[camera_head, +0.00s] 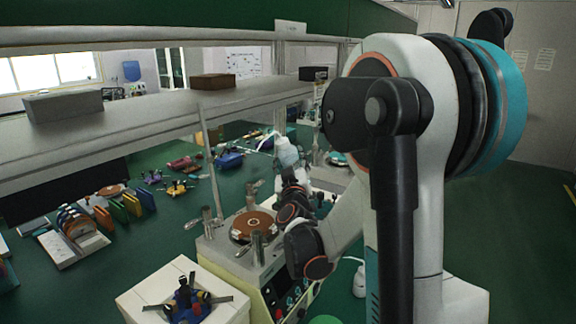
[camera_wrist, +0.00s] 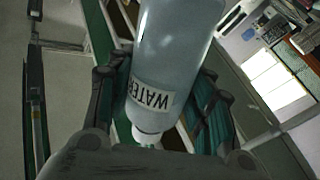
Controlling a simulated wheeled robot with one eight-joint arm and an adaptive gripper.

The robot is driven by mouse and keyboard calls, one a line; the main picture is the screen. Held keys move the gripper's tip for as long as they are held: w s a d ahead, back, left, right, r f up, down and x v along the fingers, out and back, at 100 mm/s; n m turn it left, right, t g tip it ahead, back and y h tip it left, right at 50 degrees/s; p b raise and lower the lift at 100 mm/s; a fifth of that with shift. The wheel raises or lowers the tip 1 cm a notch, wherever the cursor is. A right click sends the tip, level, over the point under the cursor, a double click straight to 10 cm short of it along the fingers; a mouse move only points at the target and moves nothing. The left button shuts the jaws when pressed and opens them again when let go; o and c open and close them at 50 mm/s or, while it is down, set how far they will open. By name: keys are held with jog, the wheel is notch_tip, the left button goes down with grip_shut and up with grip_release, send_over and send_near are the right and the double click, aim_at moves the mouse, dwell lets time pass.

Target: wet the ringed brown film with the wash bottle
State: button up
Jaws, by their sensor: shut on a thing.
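The wash bottle (camera_head: 287,152) is pale and translucent. In the head view it stands above my gripper (camera_head: 292,178), with a thin spout toward the left. In the wrist view the bottle (camera_wrist: 175,50) sits between the dark fingers of my gripper (camera_wrist: 158,85), which are shut on it. Its "WATER" label reads upside down there. A brown disc (camera_head: 247,226) lies on top of the nearest lapping machine (camera_head: 273,270), below and left of the bottle. I cannot make out a marked ring around any film. The bottle is apart from this disc.
Metal posts (camera_head: 208,219) rise around the brown disc. Another machine with a teal disc (camera_head: 337,158) stands behind. A long grey shelf (camera_head: 150,115) overhangs the bench at left. A white box (camera_head: 235,306) carries a blue fixture (camera_head: 186,298). A disc rack (camera_head: 75,250) stands left.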

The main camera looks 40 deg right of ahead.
jog(key=shift+d+f+n+t+b, duration=0.4)
jog(key=shift+n+b, duration=0.2)
jog(key=shift+n, duration=0.4)
jog(key=n+t+b, duration=0.1)
jog(key=n, duration=0.1)
jog(key=n+t+y+b, duration=0.1)
jog(key=n+b, duration=0.1)
jog(key=shift+f, duration=0.3)
jog(key=shift+n+t+y+b, duration=0.6)
jog(key=shift+n+y+b, duration=0.1)
jog(key=shift+n, duration=0.9)
jog(key=m+g+h+p, duration=0.1)
jog(key=m, duration=0.2)
jog(key=shift+m+g, duration=0.3)
jog(key=shift+m, duration=0.2)
jog(key=shift+h, duration=0.3)
